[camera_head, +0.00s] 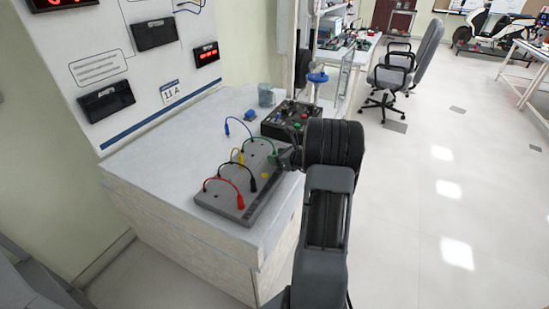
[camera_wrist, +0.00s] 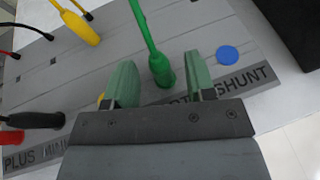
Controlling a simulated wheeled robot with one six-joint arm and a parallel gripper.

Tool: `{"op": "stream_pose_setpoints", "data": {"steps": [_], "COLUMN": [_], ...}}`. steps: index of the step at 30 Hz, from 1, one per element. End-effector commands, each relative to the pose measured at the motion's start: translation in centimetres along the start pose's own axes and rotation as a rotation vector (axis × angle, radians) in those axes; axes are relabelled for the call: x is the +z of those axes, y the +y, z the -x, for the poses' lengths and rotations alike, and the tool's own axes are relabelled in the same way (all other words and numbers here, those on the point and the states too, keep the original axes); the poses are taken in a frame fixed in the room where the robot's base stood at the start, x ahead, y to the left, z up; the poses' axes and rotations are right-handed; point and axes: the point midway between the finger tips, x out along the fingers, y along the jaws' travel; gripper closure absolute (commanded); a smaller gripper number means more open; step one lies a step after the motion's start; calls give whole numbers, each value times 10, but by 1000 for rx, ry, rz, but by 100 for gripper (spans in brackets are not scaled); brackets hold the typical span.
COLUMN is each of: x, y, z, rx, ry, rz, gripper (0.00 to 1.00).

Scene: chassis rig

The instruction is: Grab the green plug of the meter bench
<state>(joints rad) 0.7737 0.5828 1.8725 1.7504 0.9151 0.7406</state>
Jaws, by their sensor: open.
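The green plug (camera_wrist: 160,72) stands in the grey meter bench (camera_wrist: 200,30), with a green cable rising from its top. In the wrist view my gripper (camera_wrist: 158,80) is open, with one green-padded finger on each side of the plug. The plug itself is mostly hidden there by my gripper.
A yellow plug (camera_wrist: 85,30), a black plug (camera_wrist: 35,120) and a red plug (camera_wrist: 10,140) stand left of the green one. A blue round piece (camera_wrist: 228,53) is to its right. A black control box (camera_head: 291,117) stands behind the bench on the counter (camera_head: 150,165).

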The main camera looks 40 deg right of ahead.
Motion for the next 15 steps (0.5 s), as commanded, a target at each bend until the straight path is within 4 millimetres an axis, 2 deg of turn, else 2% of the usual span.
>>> {"op": "stream_pose_setpoints", "data": {"steps": [1,4,11,15], "x": [-1,-1,0,0], "y": [0,0,0,0], "z": [-8,-16,-17,-17], "rx": [2,1,0,0], "ry": [2,1,0,1], "rz": [0,0,0,0], "gripper": [50,50,51,64]}}
